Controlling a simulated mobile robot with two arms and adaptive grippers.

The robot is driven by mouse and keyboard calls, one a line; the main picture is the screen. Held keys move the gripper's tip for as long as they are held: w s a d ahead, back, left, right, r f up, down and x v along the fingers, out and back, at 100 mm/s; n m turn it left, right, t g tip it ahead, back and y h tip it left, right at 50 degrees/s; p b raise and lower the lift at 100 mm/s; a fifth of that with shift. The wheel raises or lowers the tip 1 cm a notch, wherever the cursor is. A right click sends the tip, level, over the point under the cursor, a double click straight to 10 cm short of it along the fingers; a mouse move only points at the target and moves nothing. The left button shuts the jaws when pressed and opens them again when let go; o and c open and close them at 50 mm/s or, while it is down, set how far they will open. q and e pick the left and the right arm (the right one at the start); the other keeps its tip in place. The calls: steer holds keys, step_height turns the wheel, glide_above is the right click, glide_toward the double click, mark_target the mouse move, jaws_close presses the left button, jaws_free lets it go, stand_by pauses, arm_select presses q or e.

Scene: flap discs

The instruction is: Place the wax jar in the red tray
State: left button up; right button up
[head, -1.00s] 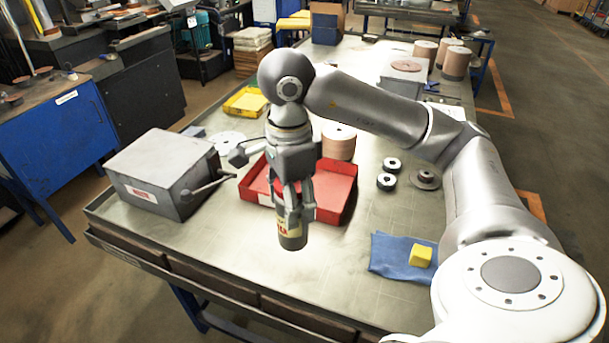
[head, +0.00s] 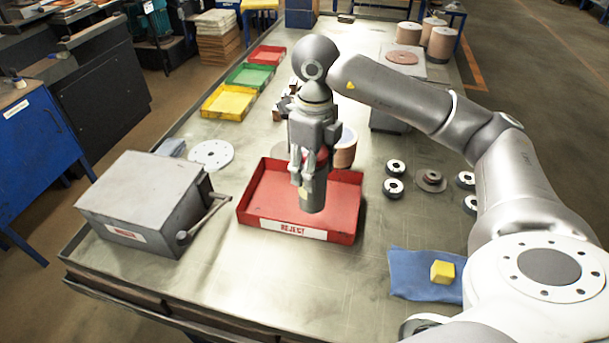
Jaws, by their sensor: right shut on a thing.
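The red tray (head: 338,237) stands on the metal table, with a white "REJECT" label on its front wall. My right gripper (head: 308,176) is shut on the wax jar (head: 313,194), a grey cylinder with a pale label mostly covered by the fingers. The jar is upright and appears over the inside of the tray. I cannot tell whether its base touches the tray floor. My left gripper is not in view.
A grey box with a lever (head: 145,200) stands left of the tray. A blue cloth (head: 408,272) with a yellow block (head: 442,272) lies at the right front. Several dark rings (head: 393,187) lie right of the tray. Yellow (head: 228,102), green (head: 250,76) and red bins stand behind.

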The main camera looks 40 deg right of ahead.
steer(key=w+d+f+p, duration=0.4)
steer(key=w+f+p, duration=0.1)
steer(key=w+f, duration=0.4)
step_height(320, 180, down, 2)
steer(key=shift+f, duration=0.1)
steer(key=shift+w+a, duration=0.1)
steer(key=shift+f, duration=0.2)
steer(key=o, duration=1.3)
steer(key=shift+r, duration=0.1)
